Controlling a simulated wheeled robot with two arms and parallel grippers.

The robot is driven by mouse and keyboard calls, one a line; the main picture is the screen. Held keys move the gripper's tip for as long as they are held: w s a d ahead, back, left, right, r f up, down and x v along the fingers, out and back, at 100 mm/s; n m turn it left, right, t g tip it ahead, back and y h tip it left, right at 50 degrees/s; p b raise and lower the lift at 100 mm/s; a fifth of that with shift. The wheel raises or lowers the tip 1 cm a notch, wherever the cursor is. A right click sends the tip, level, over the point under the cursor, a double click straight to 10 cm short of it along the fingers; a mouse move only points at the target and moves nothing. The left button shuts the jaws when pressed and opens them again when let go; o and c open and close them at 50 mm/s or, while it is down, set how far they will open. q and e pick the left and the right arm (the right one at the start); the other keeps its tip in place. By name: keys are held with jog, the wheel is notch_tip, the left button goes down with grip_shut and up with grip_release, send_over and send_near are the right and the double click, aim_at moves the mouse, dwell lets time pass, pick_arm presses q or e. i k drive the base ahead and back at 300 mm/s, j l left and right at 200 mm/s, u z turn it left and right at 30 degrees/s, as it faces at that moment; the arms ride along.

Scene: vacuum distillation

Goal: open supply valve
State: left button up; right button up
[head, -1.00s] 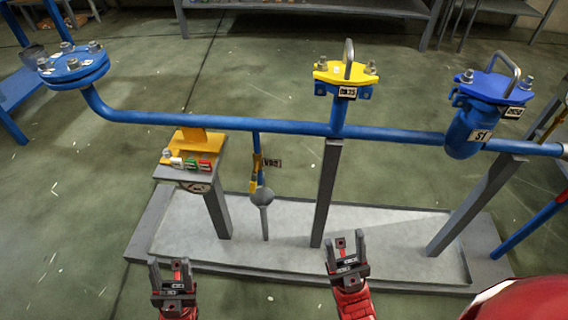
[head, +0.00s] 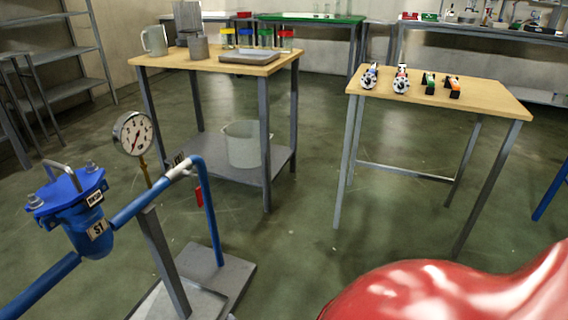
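No valve marked as the supply valve can be made out for sure. A blue pipe (head: 140,205) runs up from the lower left to a whitish fitting (head: 180,170) with a small dark tag, too small to read. A small red part (head: 198,196) shows beside the descending blue pipe (head: 210,225); it may be a valve handle, but its position is unclear. A blue strainer (head: 85,225) tagged S1, with a handled lid, sits at the left. A round pressure gauge (head: 133,133) stands on the line. Neither of my grippers is in view.
A wooden-topped table (head: 190,63) holds a jug, tray and several colour-capped vessels, with a bucket (head: 243,144) on its lower shelf. Another table (head: 490,97) holds several small parts. The grey skid base (head: 238,275) edges the floor. Open floor lies between skid and tables.

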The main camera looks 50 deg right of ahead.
aim_at(198, 193)
jog(key=z, duration=0.9)
